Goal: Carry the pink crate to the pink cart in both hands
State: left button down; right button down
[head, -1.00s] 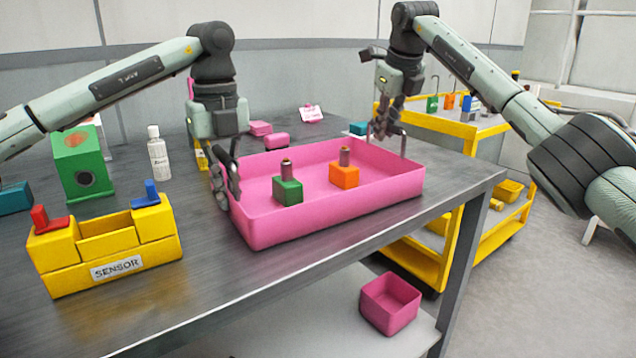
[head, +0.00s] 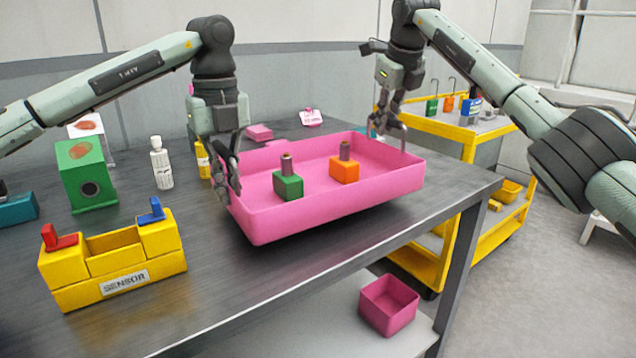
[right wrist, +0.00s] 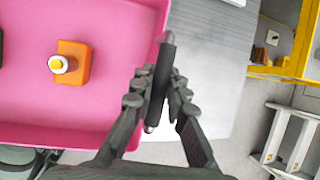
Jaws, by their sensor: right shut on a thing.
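The pink crate (head: 335,209) is a shallow open tray over the front right of the grey table. A shadow shows under it, so it seems slightly raised. A green block (head: 288,187) and an orange block (head: 344,172), each with a metal-topped peg, stand inside it. My left gripper (head: 228,178) is at its left end and looks closed there; its fingertips are partly hidden. My right gripper (head: 385,122) is at the far right end. In the right wrist view, its fingers (right wrist: 160,95) are shut on the crate's dark handle bar. No pink cart shows.
A yellow cart (head: 458,128) with several small items on top stands behind the table's right end. A yellow sensor box (head: 113,262) and green box (head: 85,176) sit left on the table (head: 215,300). A small pink bin (head: 388,306) is on the lower shelf.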

pick_arm(q)
notch_tip(320, 180, up, 2)
jog(key=shift+w+r+p, duration=0.15)
jog(key=shift+p, duration=0.3)
pick_arm(e)
jog(key=shift+d+r, duration=0.2)
jog(key=shift+r, duration=0.5)
pick_arm(q)
jog(key=shift+a, duration=0.1)
pick_arm(e)
jog(key=shift+f, duration=0.1)
jog(key=shift+s, duration=0.1)
